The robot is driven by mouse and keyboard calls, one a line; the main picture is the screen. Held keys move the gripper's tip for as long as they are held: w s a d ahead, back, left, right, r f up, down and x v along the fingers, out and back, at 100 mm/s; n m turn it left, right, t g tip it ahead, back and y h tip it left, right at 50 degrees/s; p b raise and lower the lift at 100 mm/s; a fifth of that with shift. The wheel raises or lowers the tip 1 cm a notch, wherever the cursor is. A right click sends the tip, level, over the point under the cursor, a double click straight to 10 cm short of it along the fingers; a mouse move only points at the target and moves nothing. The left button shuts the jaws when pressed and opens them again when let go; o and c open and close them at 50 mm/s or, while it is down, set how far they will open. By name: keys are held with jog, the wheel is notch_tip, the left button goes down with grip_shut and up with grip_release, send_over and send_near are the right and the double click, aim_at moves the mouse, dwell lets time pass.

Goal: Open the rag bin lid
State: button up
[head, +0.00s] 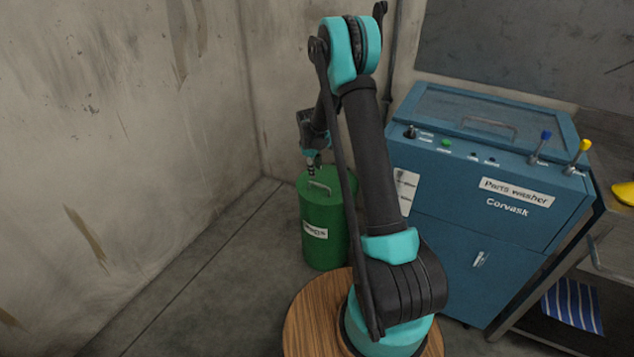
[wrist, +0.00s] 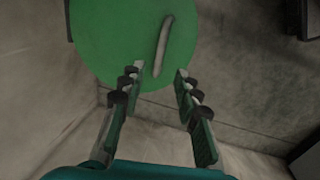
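The rag bin (head: 323,240) is a green cylinder with a white label, standing on the floor near the wall corner. Its flat green lid (head: 313,178) is down on the bin and carries a handle (head: 320,187). In the wrist view the lid (wrist: 105,35) fills the upper middle, and its pale bar handle (wrist: 163,45) runs nearly along the view. My gripper (wrist: 160,70) is open, its two fingers apart with the lower end of the handle showing between the tips. In the head view my gripper (head: 312,162) is just above the lid, partly hidden by my arm. I cannot tell whether it touches.
A blue parts washer (head: 440,215) with levers stands right of the bin. A bare wall (head: 120,120) is at the left and behind. A shelf with a striped cloth (head: 572,303) is at the far right. The floor (head: 215,290) left of the bin is clear.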

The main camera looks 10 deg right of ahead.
aim_at(317, 184)
jog(key=f, duration=0.5)
jog(key=w+d+f, duration=0.1)
jog(key=f, duration=0.2)
jog(key=shift+w, duration=0.1)
grip_shut()
